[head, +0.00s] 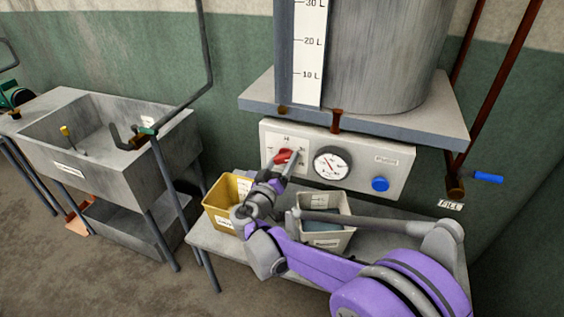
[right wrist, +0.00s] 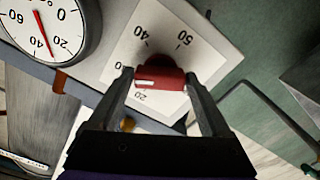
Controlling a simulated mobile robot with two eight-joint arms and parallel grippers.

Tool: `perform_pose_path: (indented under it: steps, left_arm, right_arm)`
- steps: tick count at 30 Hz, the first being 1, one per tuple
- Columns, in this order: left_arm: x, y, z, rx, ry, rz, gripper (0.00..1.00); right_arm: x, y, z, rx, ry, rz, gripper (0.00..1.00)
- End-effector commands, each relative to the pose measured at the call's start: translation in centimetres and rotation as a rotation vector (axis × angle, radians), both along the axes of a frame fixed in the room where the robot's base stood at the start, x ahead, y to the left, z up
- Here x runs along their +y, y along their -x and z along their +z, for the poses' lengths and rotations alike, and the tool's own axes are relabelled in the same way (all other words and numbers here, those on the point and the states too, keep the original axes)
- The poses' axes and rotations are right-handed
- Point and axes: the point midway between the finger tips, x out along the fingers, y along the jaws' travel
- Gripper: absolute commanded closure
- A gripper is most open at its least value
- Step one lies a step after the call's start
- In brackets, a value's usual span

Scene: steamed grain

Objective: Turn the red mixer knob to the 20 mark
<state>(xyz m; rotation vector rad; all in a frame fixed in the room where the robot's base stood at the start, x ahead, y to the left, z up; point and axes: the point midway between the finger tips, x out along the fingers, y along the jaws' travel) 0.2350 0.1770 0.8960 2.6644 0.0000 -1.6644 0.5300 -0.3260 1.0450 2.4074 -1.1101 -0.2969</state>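The red mixer knob (head: 283,156) is on the left of the white control panel (head: 343,185). My right gripper (head: 281,169) reaches up to it. In the right wrist view, the knob (right wrist: 160,78) lies between the two fingertips (right wrist: 158,86), which seem to touch its two ends. The 40 and 50 labels show above the knob, and a fingertip partly covers another label. My left gripper is not in view.
A round gauge (head: 331,164) and a blue button (head: 380,184) are right of the knob. A yellow bin (head: 222,197) and a pale bin (head: 334,238) stand below the panel. A grey shelf (head: 388,129) with a tank overhangs it. A sink (head: 62,125) is at left.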

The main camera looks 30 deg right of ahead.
Motion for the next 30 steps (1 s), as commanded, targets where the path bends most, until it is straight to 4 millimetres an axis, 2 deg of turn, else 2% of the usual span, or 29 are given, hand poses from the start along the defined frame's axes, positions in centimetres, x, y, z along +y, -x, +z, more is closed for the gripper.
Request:
perform_pose_path:
  steps: [1, 9, 10, 20, 30]
  left_arm:
    - [0.00, 0.00, 0.00, 0.000, 0.000, 0.000, 0.50]
    - [0.00, 0.00, 0.00, 0.000, 0.000, 0.000, 0.50]
    - [0.00, 0.00, 0.00, 0.000, 0.000, 0.000, 0.50]
    - [0.00, 0.00, -0.04, 0.000, 0.000, 0.000, 0.50]
    - [0.00, 0.04, -0.20, 0.001, 0.000, 0.000, 0.50]
  right_arm:
    - [0.01, 0.01, 0.00, 0.000, 0.000, 0.000, 0.29]
    - [0.02, 0.01, 0.00, 0.000, 0.000, 0.000, 0.77]
    - [0.02, 0.01, 0.00, 0.000, 0.000, 0.000, 0.81]
    - [0.02, 0.02, -0.01, 0.042, 0.036, 0.000, 0.81]
    - [0.02, 0.02, -0.03, 0.227, 0.193, 0.000, 0.81]
